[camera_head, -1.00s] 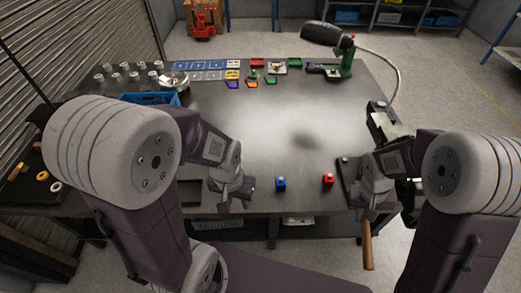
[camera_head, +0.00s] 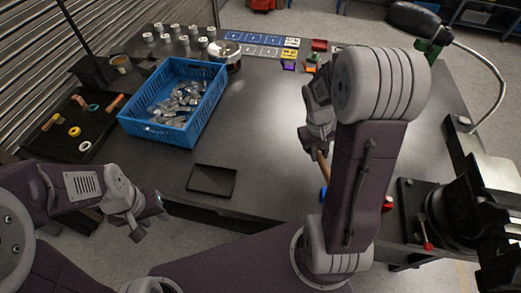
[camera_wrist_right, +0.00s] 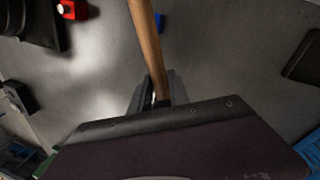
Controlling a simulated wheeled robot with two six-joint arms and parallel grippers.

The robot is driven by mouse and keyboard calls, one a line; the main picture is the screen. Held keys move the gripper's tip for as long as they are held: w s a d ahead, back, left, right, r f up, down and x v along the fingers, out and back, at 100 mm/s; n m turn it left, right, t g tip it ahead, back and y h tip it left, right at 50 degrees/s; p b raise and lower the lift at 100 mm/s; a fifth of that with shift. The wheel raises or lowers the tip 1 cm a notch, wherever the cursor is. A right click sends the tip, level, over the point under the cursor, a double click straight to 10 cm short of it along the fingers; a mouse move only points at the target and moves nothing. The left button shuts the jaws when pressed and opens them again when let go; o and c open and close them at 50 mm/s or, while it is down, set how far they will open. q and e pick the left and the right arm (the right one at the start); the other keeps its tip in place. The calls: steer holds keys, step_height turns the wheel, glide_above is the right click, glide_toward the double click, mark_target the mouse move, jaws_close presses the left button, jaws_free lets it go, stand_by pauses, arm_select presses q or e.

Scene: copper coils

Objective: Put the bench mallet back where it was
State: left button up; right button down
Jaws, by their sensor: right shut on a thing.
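The bench mallet shows as a wooden handle (camera_wrist_right: 147,45); a short piece of the handle (camera_head: 322,165) also shows below my right gripper in the head view. Its head is hidden or out of frame. My right gripper (camera_head: 322,147) is shut on the handle over the middle of the bench (camera_head: 265,120). In the right wrist view the gripper fingers (camera_wrist_right: 152,92) close around the handle, which runs up out of the picture. My left gripper (camera_head: 152,220) is empty, with its fingers apart, off the bench's front edge at the lower left.
An empty black tray (camera_head: 212,193) lies near the front edge. A blue crate (camera_head: 160,134) of metal parts stands behind it. A vise (camera_head: 450,215) is at right.

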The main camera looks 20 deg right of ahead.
steer(key=shift+m, duration=0.3)
steer(key=w+a+f, duration=0.1)
steer(key=w+f, duration=0.1)
steer(key=w, duration=0.1)
steer(key=w+a+f, duration=0.2)
steer(key=f, duration=0.1)
steer(key=w+a+f, duration=0.1)
steer(key=w+f, duration=0.1)
steer(key=w, duration=0.1)
steer(key=shift+w+a+f, duration=0.35)
steer(key=shift+a, duration=0.05)
steer(key=x, duration=0.3)
steer(key=shift+a+f, duration=0.3)
steer(key=shift+f, duration=0.1)
steer(key=shift+w+f, duration=0.1)
steer(key=shift+f, duration=0.1)
steer(key=shift+f+b, duration=0.15)
steer(key=shift+b, duration=0.15)
steer(key=c, duration=1.2)
jaws_free()
steer(key=shift+c, duration=0.2)
